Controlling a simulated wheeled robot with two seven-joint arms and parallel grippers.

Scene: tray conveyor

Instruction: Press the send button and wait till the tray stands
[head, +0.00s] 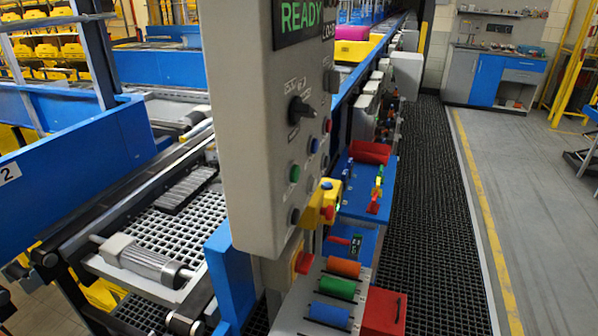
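A grey control panel (255,130) stands upright in the middle of the head view. Its display (300,18) reads READY in green. Below it are a black rotary knob (300,109), a green button (294,173), a blue button (314,145), a red button (327,125) and dark buttons. The labels are too small to read, so I cannot tell which is the send button. A yellow tray (362,50) with a magenta item (352,32) is on the line behind the panel, partly hidden. Neither of my grippers is in view.
A red emergency-type button (303,262) sits below the panel. Orange, green and blue cylinders lie on a grey plate (290,318), beside a red box (384,312). Blue conveyor frames fill the left. A dark grated walkway (440,210) runs free on the right.

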